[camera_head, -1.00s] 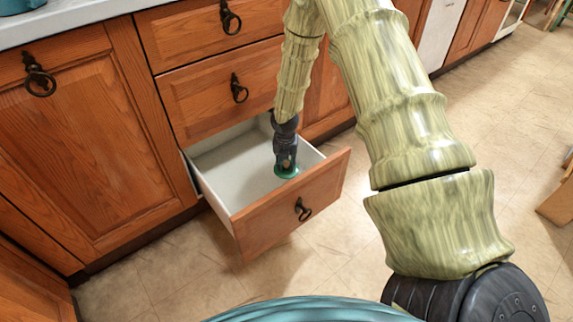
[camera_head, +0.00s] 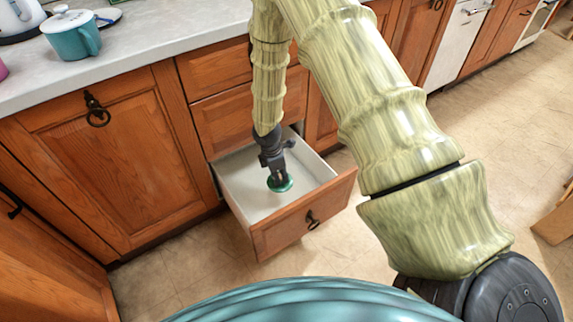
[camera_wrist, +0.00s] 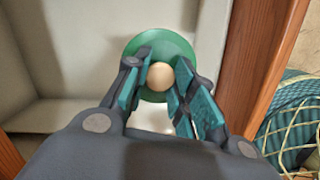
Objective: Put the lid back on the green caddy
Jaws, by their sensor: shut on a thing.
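A round green lid (camera_head: 289,187) with a cream knob (camera_wrist: 160,76) is in the open drawer's space; the lid's green disc also shows in the wrist view (camera_wrist: 178,46). My gripper (camera_head: 279,178) points down into the drawer and is shut on the lid's knob, with one finger on each side of it in the wrist view (camera_wrist: 160,90). I cannot tell whether the lid touches the drawer floor or hangs just above it. I see no plain green caddy without a lid.
The open drawer (camera_head: 300,215) has pale inner walls and a wooden front close to the lid. On the counter (camera_head: 150,40) at upper left stand a teal handled pot (camera_head: 75,38) with a white top, and a white kettle (camera_head: 18,18).

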